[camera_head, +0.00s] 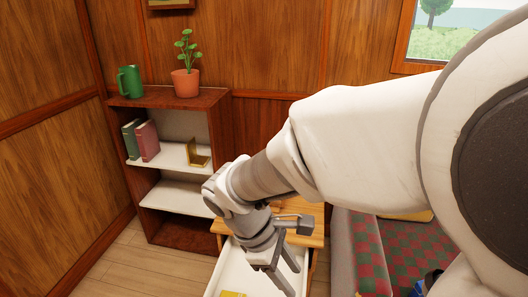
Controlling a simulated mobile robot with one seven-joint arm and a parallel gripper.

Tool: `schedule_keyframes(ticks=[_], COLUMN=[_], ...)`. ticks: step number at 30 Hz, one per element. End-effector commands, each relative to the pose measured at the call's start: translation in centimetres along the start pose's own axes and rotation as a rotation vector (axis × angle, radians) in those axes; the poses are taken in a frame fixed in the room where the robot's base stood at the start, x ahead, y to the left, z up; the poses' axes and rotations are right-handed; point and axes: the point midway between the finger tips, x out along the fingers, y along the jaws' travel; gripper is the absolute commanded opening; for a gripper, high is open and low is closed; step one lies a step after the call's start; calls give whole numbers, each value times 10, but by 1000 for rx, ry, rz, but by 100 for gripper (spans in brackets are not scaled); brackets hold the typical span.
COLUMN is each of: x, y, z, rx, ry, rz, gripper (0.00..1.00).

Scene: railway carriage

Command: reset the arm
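My arm comes in from the right and reaches down to the lower middle. My gripper (290,281) points down over an open drawer with a white inside (222,278). Its two fingers look apart, with nothing seen between them. The drawer belongs to a small wooden cabinet (314,229) under my forearm. A yellow thing (233,294) lies in the drawer at the picture's bottom edge, left of the gripper and partly cut off.
A brown bookcase (220,123) stands behind left, with a green mug (130,82), a potted plant (186,82), books (147,140) and a gold bookend (197,155). A checked seat (425,245) is at the right. Open floor (120,265) shows at the lower left.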

Motion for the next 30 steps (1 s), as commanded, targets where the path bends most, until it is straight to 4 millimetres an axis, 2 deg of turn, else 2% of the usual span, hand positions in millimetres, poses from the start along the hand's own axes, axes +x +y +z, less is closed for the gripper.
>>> schedule_keyframes(ticks=[3, 12, 29, 30], x=[-9, -28, -59, -73], y=[3, 2, -15, -13], z=[23, 72, 144, 150], rx=[166, 576, 1310, 1325], ry=[82, 285, 683, 691], rz=[-17, -55, -78, -81], gripper=[49, 49, 49, 49])
